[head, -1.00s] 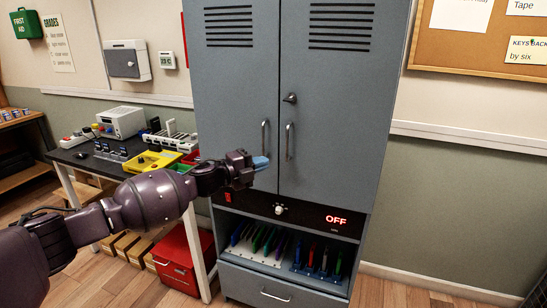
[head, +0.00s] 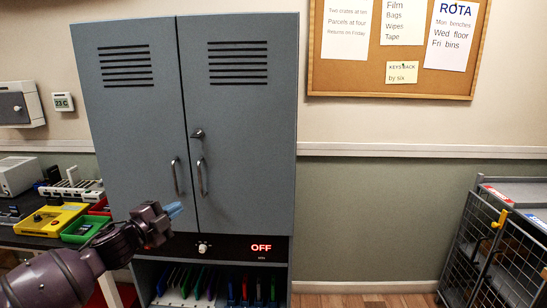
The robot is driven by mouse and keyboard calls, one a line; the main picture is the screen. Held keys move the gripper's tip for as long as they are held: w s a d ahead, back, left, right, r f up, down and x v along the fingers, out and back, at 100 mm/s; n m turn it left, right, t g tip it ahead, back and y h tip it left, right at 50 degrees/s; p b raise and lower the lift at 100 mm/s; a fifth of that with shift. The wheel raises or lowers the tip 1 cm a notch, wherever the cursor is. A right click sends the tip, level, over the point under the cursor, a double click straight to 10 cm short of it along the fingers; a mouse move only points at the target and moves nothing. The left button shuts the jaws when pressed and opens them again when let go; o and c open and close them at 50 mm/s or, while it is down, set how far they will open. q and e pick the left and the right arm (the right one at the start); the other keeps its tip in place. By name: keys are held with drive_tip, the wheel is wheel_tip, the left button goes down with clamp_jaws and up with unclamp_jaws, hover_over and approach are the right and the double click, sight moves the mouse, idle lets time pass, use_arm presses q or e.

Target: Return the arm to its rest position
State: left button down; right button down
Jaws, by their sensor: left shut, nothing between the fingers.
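My left gripper (head: 174,209) has blue fingertips. It is shut and empty. It stands in front of the lower part of the grey cabinet's left door, just below the left door handle. I cannot tell whether it touches the door. My left arm (head: 60,275) comes in from the lower left corner. The grey cabinet (head: 245,110) has two shut doors with upright handles and a small dark latch between them. My right gripper is not in view.
Under the doors, a black panel (head: 225,246) has a white knob and reads OFF. Phones stand in a rack in the open bay below. A bench with a yellow tray (head: 50,218) and a green tray (head: 84,229) is at left. A wire cage trolley (head: 485,245) is at right.

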use_arm(q)
drive_tip(key=s+a+f+n+g+y, duration=0.1)
drive_tip(key=s+f+n+y, duration=0.3)
drive_tip(key=s+f+n, duration=0.5)
drive_tip(key=s+a+f+n+g+y, duration=0.1)
drive_tip(key=s+f+n+g+y, duration=0.3)
drive_tip(key=s+f+n, duration=0.6)
drive_tip(key=s+f, duration=0.7)
drive_tip(key=s, duration=0.3)
drive_tip(key=s+f+y, duration=0.1)
drive_tip(key=s+f, duration=0.6)
drive_tip(key=s, duration=0.4)
